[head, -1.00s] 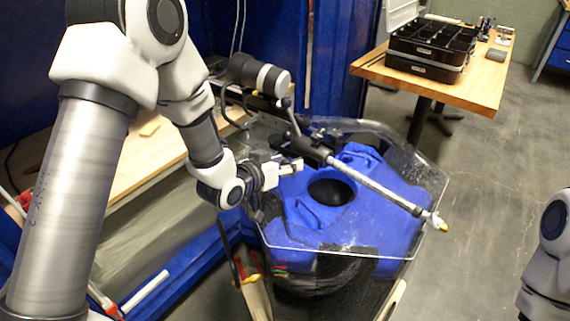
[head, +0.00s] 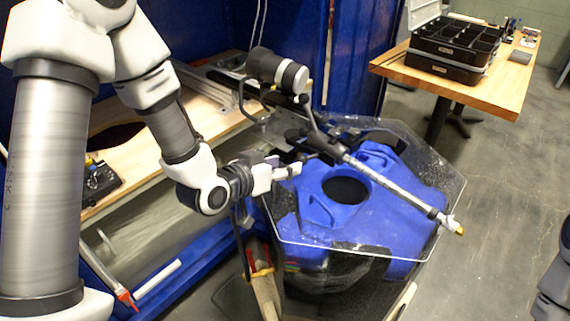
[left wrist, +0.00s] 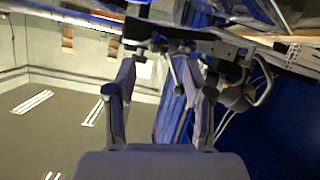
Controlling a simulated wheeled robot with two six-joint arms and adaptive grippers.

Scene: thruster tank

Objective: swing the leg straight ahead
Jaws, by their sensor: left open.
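The leg (head: 400,191) is a slim silver rod with a pale, yellow-tipped end. It runs from a dark joint at upper left down to the right, above the clear lid of the tank (head: 290,247). A dark cylinder with a white band (head: 277,71) stands behind the joint. My left gripper (head: 292,168) is over the tank's left side, left of and below the rod's upper end, apart from the rod's silver length. In the left wrist view its two fingers (left wrist: 164,85) are spread, with nothing clearly held between them. My right gripper is out of view.
The tank has a blue body with a round dark opening (head: 346,189). A wooden bench (head: 185,123) lies to the left, and a blue wall stands behind. A wooden table (head: 497,91) with black cases (head: 453,52) is at upper right. Floor right of the tank is open.

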